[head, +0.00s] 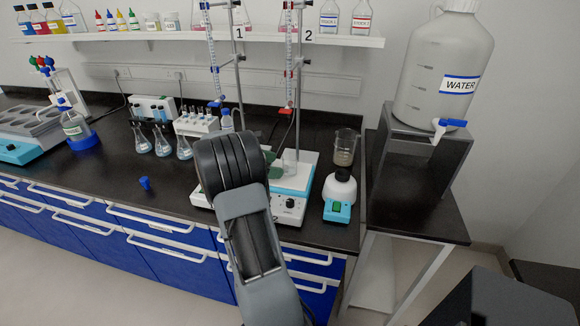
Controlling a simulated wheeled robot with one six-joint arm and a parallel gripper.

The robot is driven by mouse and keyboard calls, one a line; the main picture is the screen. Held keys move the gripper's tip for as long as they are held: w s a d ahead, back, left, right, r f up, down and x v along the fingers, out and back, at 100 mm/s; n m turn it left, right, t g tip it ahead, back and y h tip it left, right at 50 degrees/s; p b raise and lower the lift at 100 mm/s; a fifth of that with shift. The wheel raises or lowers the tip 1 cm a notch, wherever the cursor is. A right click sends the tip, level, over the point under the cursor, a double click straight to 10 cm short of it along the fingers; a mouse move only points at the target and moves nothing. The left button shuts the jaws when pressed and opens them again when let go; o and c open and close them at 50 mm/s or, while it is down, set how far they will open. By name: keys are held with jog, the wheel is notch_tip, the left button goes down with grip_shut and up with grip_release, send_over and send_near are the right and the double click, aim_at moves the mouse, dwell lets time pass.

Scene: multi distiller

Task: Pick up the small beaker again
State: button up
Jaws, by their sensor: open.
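A small clear glass beaker (290,161) stands on the white top of the right-hand stirrer plate (305,172), below burette 2 (290,62). My gripper (279,165) is open at the beaker's left side, with its dark green fingers showing just past my arm. My arm hides the rest of the gripper and part of the plates. I cannot tell whether the fingers touch the beaker or reach around it.
A larger beaker (345,147) with brownish contents stands to the right, behind a white and teal device (339,196). A water tank (444,70) stands on a dark stand. Burette stands rise behind the plates.

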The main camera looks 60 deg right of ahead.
aim_at(287, 167)
jog(key=shift+x, duration=2.6)
jog(key=c, duration=1.1)
jog(key=shift+o, duration=0.2)
